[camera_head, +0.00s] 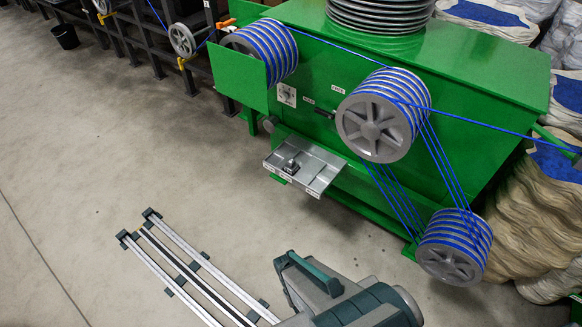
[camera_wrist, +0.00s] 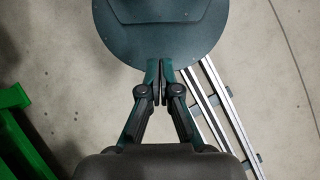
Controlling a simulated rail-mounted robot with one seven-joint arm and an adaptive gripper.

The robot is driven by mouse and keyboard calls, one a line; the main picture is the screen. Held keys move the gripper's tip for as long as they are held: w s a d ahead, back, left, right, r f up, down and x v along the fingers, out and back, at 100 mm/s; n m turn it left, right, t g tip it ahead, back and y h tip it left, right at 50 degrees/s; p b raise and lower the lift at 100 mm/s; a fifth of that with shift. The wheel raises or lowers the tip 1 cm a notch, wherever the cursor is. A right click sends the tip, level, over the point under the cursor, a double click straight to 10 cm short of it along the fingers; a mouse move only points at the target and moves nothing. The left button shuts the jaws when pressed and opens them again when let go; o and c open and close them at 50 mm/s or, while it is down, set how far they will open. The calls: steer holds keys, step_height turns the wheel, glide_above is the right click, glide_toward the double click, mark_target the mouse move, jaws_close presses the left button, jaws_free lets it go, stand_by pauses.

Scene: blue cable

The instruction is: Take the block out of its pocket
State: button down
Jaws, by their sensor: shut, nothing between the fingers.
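A small dark block (camera_head: 291,167) shows on the grey metal tray (camera_head: 318,183) fixed to the front of the green machine in the head view. It is too small to tell how it sits in its pocket. My gripper (camera_wrist: 161,84) is in the wrist view, with its two fingers together and nothing between them. It is over the floor, apart from the tray. The block and the tray are not seen in the wrist view. My arm is folded at the bottom of the head view, and my fingers cannot be made out there.
The green machine (camera_head: 470,80) carries large grey pulleys wound with blue cable (camera_head: 376,115), which runs above and right of the tray. A small handle (camera_head: 325,113) sticks out above the tray. My rails lie on the open concrete floor (camera_head: 130,140) in front.

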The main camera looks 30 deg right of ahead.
stand_by(0.3)
steer(key=c, duration=0.8)
jaws_free()
steer(key=shift+o, duration=0.2)
